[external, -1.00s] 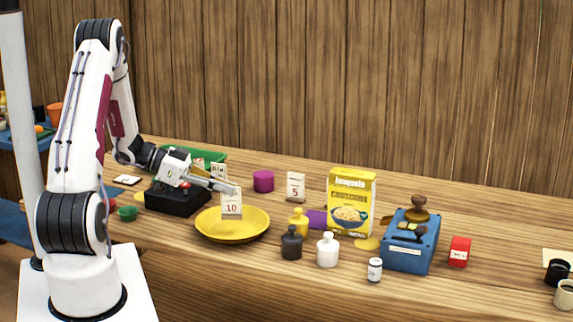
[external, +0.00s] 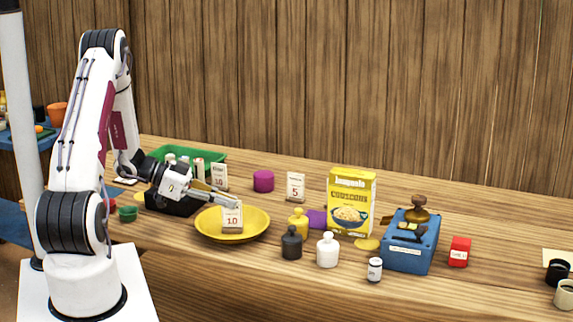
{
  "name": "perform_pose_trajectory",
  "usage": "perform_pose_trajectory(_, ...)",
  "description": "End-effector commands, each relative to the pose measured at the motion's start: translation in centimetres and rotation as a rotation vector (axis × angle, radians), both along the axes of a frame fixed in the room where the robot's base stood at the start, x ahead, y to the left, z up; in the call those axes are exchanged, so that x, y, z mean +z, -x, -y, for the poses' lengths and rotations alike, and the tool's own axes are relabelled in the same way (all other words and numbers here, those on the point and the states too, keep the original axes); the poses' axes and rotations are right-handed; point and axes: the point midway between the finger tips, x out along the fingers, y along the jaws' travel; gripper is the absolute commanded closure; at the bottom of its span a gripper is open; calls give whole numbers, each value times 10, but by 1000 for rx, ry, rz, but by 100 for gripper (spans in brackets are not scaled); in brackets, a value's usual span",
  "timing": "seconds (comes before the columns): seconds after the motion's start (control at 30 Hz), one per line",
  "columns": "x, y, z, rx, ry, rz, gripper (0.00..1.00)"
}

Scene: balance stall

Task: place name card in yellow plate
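My gripper (external: 236,205) reaches over the yellow plate (external: 207,225) from the left. It appears shut on the top edge of a white card marked 10 (external: 232,219). The card is upright, inside the plate's outline, with its lower edge low over the plate's middle. I cannot tell whether it touches the plate. The fingertips partly cover the card's top. Small print above the number is too small to read.
Another white card (external: 219,177) stands behind, near a green tray (external: 214,158). A card marked 5 (external: 296,187) stands right of a purple cylinder (external: 263,181). Yellow, black (external: 291,243) and white (external: 327,250) bottle-shaped pieces stand close right of the plate. A yellow box (external: 352,200) stands farther right.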

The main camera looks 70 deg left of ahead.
Motion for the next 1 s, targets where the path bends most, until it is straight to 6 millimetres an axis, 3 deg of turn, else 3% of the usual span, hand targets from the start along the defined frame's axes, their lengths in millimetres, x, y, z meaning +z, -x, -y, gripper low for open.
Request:
perform_pose_trajectory(0.37,-3,0,0,0,1,0,100)
perform_pose_trajectory(0.43,-3,0,0,0,0,0,82)
perform_pose_trajectory(0.47,-3,0,0,0,0,0,78)
perform_pose_trajectory(1.0,1,1,-1,2,-1,0,78)
